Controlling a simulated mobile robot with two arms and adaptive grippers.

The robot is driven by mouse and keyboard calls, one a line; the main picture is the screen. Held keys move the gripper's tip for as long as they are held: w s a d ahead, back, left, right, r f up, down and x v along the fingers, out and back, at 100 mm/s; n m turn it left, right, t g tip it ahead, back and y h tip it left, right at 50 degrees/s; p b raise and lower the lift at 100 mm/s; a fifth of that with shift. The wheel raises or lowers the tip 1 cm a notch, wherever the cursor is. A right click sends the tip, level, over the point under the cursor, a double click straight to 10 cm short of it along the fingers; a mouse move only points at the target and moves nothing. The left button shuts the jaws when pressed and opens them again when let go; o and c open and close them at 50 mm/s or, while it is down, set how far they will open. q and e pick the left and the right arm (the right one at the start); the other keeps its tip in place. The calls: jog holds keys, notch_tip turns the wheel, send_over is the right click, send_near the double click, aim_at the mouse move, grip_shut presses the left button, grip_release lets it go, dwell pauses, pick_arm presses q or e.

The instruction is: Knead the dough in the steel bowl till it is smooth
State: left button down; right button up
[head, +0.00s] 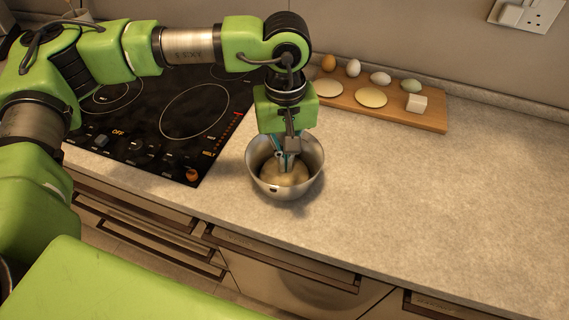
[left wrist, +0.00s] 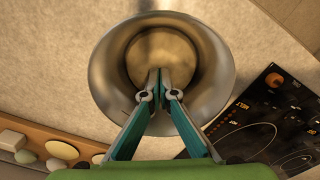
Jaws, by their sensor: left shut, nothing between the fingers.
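The steel bowl (head: 314,178) stands upright on the worktop, right of the hob. The pale dough (head: 291,176) lies in the bottom of the bowl; it also shows in the left wrist view (left wrist: 163,56) as a round, tan mass. My left gripper (head: 287,165) points down into the bowl from above. In the left wrist view its fingertips (left wrist: 159,75) are together with nothing between them, over the near edge of the dough. I cannot tell whether the tips touch the dough. My right gripper is not in view.
A wooden board (head: 432,120) at the back holds several eggs, two flat pale rounds and a white block (head: 416,103). The black hob (head: 150,125) is left of the bowl. The worktop (head: 420,190) to the right is clear. Drawers run below the front edge.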

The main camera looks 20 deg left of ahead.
pick_arm(q)
jog(key=shift+w, duration=0.7)
jog(key=shift+r, duration=0.1)
jog(key=shift+s+r, duration=0.25)
jog(key=shift+r, duration=0.2)
jog(key=shift+s+r, duration=0.65)
jog(key=shift+r, duration=0.3)
jog(key=shift+f, duration=0.15)
jog(key=shift+f+b, duration=1.15)
jog(key=shift+f, duration=0.25)
jog(key=shift+w, duration=0.1)
